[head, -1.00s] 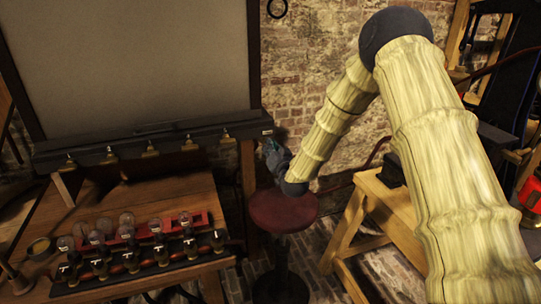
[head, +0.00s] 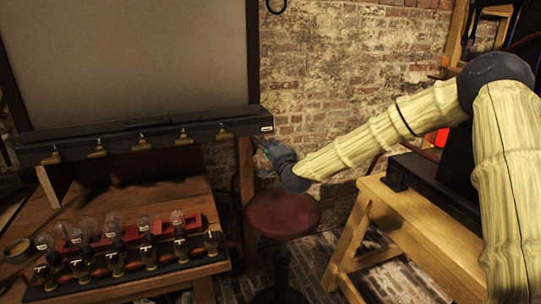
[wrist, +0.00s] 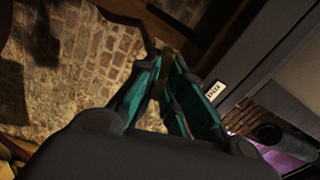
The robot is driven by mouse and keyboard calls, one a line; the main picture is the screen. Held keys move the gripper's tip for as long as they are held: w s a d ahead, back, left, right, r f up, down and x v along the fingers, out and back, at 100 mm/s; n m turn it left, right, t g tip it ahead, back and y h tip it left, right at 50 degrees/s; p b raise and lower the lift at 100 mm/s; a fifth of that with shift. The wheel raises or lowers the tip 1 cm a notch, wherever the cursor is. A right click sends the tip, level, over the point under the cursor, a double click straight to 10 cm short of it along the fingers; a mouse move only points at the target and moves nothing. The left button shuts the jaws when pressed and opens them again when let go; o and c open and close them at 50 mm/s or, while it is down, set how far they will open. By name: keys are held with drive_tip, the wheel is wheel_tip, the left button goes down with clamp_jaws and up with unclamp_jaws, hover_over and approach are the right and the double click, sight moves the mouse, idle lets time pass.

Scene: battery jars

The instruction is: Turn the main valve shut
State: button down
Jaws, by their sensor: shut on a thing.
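A long dark bar (head: 75,147) with several small brass taps (head: 183,138) runs under the large grey panel. A small white label (head: 267,128) sits at its right end. My gripper (head: 264,146) is just below and beside that end. In the wrist view, the teal fingers of my gripper (wrist: 167,58) are closed in on a small brownish part between their tips, next to the white label (wrist: 215,91). I take this part to be the main valve (wrist: 168,54); the fingers hide most of it, and its angle cannot be told. The label's writing is too small to read.
A wooden bench (head: 150,203) at left carries glass jars (head: 114,222) and a red tray (head: 192,222). A round red stool (head: 284,217) stands below my gripper. A wooden trestle (head: 425,220) is at right, under my arm. A brick wall (head: 335,80) is behind.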

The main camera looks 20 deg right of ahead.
drive_tip(key=shift+f+m+b, duration=0.15)
drive_tip(key=shift+m+b, duration=0.9)
drive_tip(key=shift+m, duration=0.15)
drive_tip(key=c, duration=1.5)
unclamp_jaws()
drive_tip(key=shift+d, duration=0.1)
drive_tip(key=shift+c, duration=0.2)
drive_tip(key=s, duration=1.2)
drive_tip(key=shift+d, duration=0.15)
